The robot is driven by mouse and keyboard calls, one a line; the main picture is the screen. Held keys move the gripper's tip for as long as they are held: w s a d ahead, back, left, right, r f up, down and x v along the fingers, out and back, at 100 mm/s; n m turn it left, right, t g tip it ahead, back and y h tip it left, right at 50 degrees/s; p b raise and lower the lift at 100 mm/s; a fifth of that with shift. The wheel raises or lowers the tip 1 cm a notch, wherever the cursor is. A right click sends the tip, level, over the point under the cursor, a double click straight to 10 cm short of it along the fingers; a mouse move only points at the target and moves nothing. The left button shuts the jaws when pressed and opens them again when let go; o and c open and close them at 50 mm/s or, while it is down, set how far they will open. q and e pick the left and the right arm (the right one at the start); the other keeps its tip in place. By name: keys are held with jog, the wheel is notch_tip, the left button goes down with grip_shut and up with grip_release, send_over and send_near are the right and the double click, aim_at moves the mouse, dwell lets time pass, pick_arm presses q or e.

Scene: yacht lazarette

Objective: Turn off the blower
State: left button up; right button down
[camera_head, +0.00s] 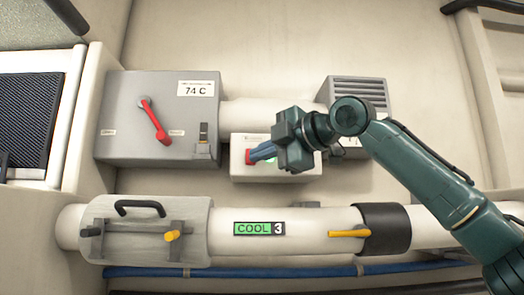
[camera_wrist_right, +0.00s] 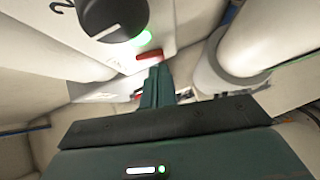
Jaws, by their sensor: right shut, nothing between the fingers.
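A white control box (camera_head: 275,176) is mounted below the large white pipe, near the middle of the head view. A small red part (camera_head: 248,157) shows on its left side, and a green glow shows by my fingers. My right gripper (camera_head: 256,154) is shut and empty, its fingers in front of the box and close to the red part. In the wrist view, the shut right fingers (camera_wrist_right: 157,75) point at the box, just below a red part (camera_wrist_right: 149,55). A lit green lamp (camera_wrist_right: 145,38) and a black dial (camera_wrist_right: 113,18) show above. Whether the fingers touch the red part is unclear. My left gripper is not in view.
A grey box (camera_head: 125,110) with a red lever (camera_head: 154,121) and a "74 C" label stands left. A louvred grey housing (camera_head: 357,91) is behind my arm. Below runs a pipe with a "COOL 3" display (camera_head: 258,228) and a yellow handle (camera_head: 349,233).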

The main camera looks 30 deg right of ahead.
jog(key=shift+w+d, duration=0.1)
jog(key=shift+w, duration=0.2)
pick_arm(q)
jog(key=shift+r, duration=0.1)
